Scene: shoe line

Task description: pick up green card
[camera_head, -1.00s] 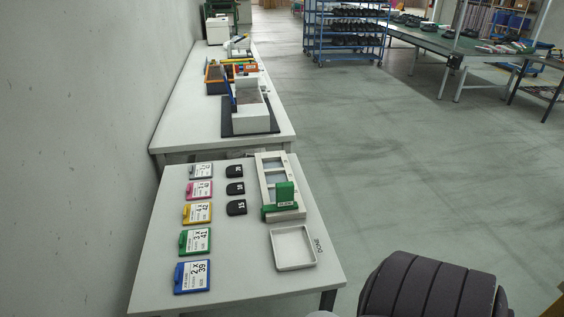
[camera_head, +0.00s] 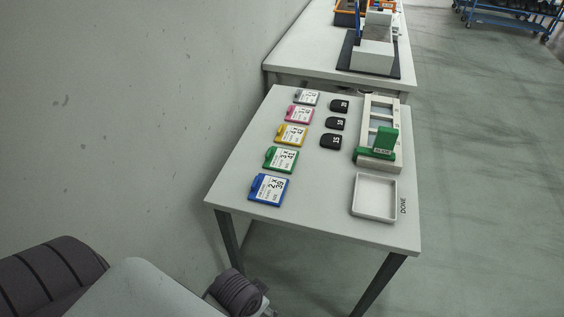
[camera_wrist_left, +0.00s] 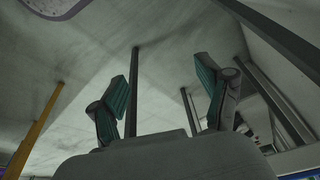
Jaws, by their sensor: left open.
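The green card (camera_head: 281,159) lies flat on the white table (camera_head: 319,208), in the column of cards along its left side, between the yellow card (camera_head: 292,136) and the blue card (camera_head: 269,188). It has a white label with black print. In the head view my left arm comes in at the lower left, below the table; its fingers do not show there. In the left wrist view my left gripper (camera_wrist_left: 164,100) is open and empty, with floor and table legs behind it. The card is not visible in that view. My right gripper is in neither view.
A pink card (camera_head: 299,114) and a grey card (camera_head: 306,97) lie farther back. Black tags (camera_head: 331,142) sit beside them. A white frame with a green block (camera_head: 383,143) and an empty white tray (camera_head: 374,196) are at the right. A wall is left of the table.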

